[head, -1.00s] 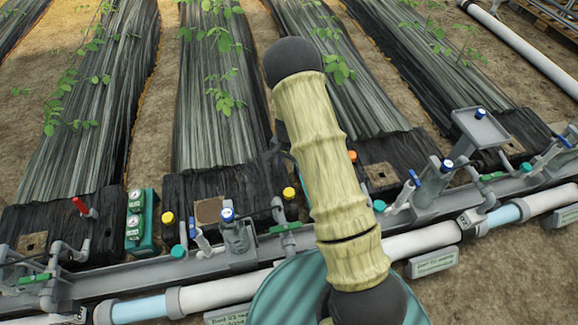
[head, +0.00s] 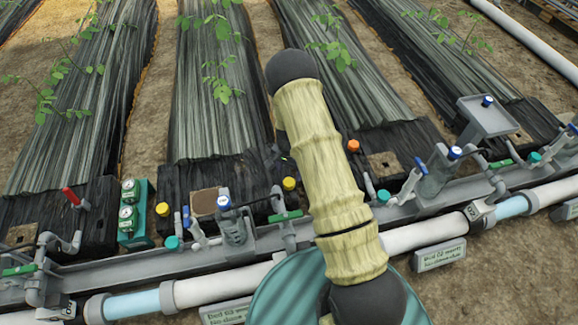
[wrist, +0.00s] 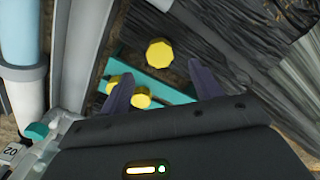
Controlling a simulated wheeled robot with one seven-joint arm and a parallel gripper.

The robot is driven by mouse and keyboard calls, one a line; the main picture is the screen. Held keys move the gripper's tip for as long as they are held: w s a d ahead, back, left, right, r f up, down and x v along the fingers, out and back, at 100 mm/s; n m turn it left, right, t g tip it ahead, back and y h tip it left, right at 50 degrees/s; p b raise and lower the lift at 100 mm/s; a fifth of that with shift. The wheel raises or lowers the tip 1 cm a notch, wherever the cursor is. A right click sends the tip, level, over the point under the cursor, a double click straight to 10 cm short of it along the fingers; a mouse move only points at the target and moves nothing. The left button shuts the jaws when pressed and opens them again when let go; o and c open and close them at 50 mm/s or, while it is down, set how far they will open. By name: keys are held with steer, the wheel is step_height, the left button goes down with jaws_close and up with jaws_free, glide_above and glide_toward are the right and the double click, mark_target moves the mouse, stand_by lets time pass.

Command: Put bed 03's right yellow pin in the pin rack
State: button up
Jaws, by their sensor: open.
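A yellow pin (head: 289,184), which I take for bed 03's right one, stands just left of my arm in the head view. Another yellow pin (head: 162,209) stands farther left beside the gauges. In the wrist view a large yellow pin head (wrist: 160,53) shows beyond and between my fingertips. Below it lies a teal piece (wrist: 172,94), probably the pin rack, with two smaller yellow pin heads (wrist: 140,97) at it. Whether they sit in it I cannot tell. My gripper (wrist: 161,80) is open, with nothing between its fingers. My arm hides it in the head view.
A grey channel and white pipe (head: 425,233) run along the bed ends. Upright valves with blue caps (head: 224,202) rise from the channel. A green gauge block (head: 130,212) stands at the left. An orange pin (head: 353,146) is right of my arm.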

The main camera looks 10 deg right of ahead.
mark_target(289, 182)
step_height(289, 182, down, 7)
steer(key=b, duration=0.3)
steer(key=shift+r, duration=0.1)
steer(key=c, duration=1)
steer(key=shift+r+p, duration=3.05)
steer(key=shift+r, duration=0.2)
steer(key=shift+c, duration=0.2)
step_height(289, 182, up, 21)
steer(key=p, duration=1.7)
steer(key=shift+p, duration=0.4)
